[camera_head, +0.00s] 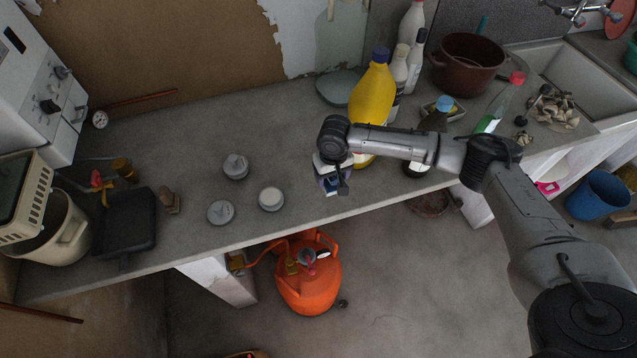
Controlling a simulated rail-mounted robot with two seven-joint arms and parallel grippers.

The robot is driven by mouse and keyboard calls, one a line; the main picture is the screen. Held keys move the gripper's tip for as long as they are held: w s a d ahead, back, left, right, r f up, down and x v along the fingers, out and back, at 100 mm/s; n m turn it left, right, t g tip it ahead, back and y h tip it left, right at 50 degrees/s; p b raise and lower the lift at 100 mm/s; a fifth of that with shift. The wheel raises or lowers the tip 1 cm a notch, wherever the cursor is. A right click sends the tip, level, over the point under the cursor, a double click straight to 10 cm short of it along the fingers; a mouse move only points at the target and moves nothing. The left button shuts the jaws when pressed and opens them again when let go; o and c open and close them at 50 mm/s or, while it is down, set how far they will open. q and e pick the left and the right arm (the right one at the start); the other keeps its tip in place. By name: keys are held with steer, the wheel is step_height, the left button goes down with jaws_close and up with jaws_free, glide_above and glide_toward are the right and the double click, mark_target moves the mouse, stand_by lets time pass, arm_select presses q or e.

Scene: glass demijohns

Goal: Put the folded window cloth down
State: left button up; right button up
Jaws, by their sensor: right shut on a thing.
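My right gripper (335,184) points down over the front part of the grey counter (300,150), left of the yellow bottle. It is shut on a small bluish thing (330,183), which I take to be the folded window cloth. Most of it is hidden by the gripper and wrist, so its folds do not show. I cannot tell whether it touches the counter. My left gripper is not in view.
Several grey round lids or weights (271,198) sit left of the gripper. A yellow bottle (371,95) stands behind the forearm. A black pan (128,222) lies farther left. An orange gas cylinder (308,285) stands below the counter edge. The counter's back middle is clear.

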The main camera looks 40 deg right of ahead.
steer(key=w, duration=0.1)
steer(key=w+a+f, duration=0.1)
steer(key=w+f, duration=0.1)
steer(key=shift+w+a+f, duration=0.25)
steer(key=shift+w+a, duration=0.05)
steer(key=shift+a, duration=0.1)
steer(key=shift+f, duration=0.4)
steer(key=shift+f+p, duration=0.55)
steer(key=shift+f, duration=0.85)
steer(key=o, duration=0.8)
steer(key=shift+o, duration=0.2)
